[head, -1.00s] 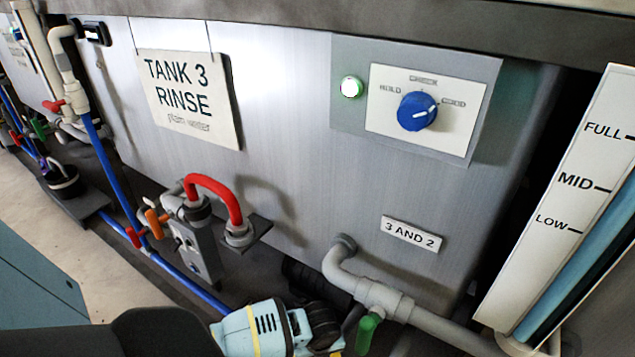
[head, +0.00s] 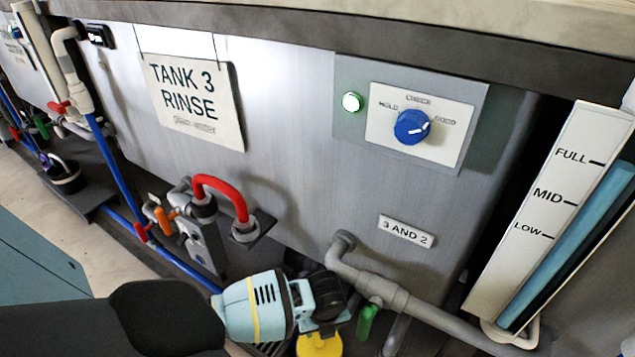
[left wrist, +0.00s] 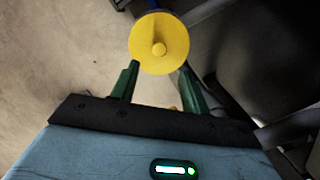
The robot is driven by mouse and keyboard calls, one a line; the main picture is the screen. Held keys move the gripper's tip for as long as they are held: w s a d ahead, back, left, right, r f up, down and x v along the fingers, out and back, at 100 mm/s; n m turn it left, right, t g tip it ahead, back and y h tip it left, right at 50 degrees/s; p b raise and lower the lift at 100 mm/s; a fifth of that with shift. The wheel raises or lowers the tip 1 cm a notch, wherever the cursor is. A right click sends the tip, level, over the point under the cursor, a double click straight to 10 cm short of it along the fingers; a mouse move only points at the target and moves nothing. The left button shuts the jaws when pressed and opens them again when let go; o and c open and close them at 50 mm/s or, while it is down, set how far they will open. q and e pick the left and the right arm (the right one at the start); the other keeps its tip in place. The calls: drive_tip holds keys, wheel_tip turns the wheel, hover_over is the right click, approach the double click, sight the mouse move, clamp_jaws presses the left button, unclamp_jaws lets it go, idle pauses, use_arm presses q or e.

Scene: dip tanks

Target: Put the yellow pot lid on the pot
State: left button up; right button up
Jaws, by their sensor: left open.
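The yellow pot lid (left wrist: 159,43) shows in the left wrist view as a round disc with a small knob, just beyond my left gripper's fingertips. In the head view part of the yellow lid (head: 319,346) shows at the bottom edge, below my left gripper. My left gripper (left wrist: 159,68) is open, its two green fingers apart and nothing held between them. In the head view the gripper's fingers are hidden. A blue edge shows behind the lid; I cannot tell what it belongs to. I cannot make out the pot for certain. My right gripper is not in view.
A tank wall (head: 300,150) with a rinse sign (head: 195,100) and a blue knob (head: 411,127) stands ahead. A red hose (head: 222,190), grey pipe (head: 390,293) and green valve handle (head: 367,320) are close to my left arm. A dark bucket (head: 65,180) stands far left.

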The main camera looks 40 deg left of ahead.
use_arm(q)
wheel_tip(320, 180, up, 3)
drive_tip(key=shift+s+d+f+p, duration=0.1)
drive_tip(key=shift+d+p, duration=0.05)
drive_tip(key=shift+p, duration=0.3)
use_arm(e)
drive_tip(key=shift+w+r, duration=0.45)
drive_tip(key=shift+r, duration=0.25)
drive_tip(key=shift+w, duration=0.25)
